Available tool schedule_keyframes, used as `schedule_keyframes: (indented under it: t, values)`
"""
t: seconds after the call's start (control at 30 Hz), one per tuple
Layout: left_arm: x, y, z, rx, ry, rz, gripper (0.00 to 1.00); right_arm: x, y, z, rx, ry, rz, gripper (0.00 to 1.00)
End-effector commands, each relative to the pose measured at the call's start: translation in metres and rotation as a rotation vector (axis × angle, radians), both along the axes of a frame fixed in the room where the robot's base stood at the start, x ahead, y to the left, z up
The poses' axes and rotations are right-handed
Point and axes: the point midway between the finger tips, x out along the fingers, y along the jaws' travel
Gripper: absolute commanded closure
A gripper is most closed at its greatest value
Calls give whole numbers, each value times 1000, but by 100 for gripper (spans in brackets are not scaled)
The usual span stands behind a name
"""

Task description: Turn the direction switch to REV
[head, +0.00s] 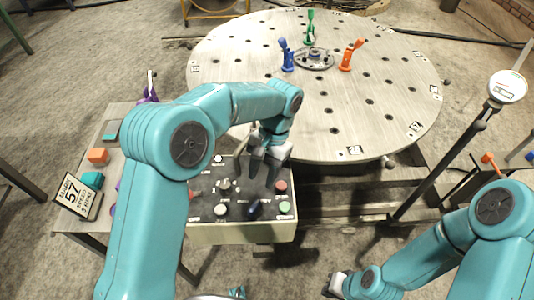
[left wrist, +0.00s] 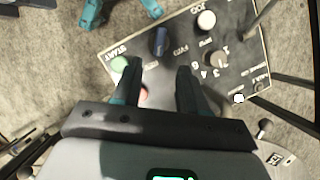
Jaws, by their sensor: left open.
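The control box (head: 245,233) has a dark sloping panel with buttons and knobs. The direction switch (head: 254,208) is a dark blue knob near the panel's front edge, left of the green START button (head: 285,207). In the left wrist view the switch (left wrist: 159,42) stands beside the FWD lettering; I cannot tell exactly which label it points to. My left gripper (head: 268,165) is over the panel, behind the switch. Its two fingers (left wrist: 157,85) are apart and empty, with the switch beyond their tips. My right gripper (head: 337,285) is low at the bottom, its jaws unclear.
A red button (head: 281,186), a white JOG button (head: 220,209) and a numbered knob (left wrist: 216,58) are close to the switch. A large round table (head: 250,50) stands behind the box. A gauge on a post (head: 507,87) is at right. A side bench with coloured blocks (head: 97,156) is at left.

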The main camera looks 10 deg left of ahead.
Motion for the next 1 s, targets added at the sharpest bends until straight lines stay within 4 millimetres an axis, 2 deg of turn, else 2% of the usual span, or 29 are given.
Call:
schedule_keyframes:
  t: [0.03,0.1,0.33,1.0]
  values:
    - [5,-2,13,-1,-5,1,57,0,0,3,0,0,0,100]
    - [11,-4,27,-2,-3,1,57,0,0,5,0,0,0,100]
    - [21,-8,54,0,-1,0,57,0,0,9,0,0,0,100]
    - [22,-8,57,0,0,0,57,0,0,9,0,0,0,100]
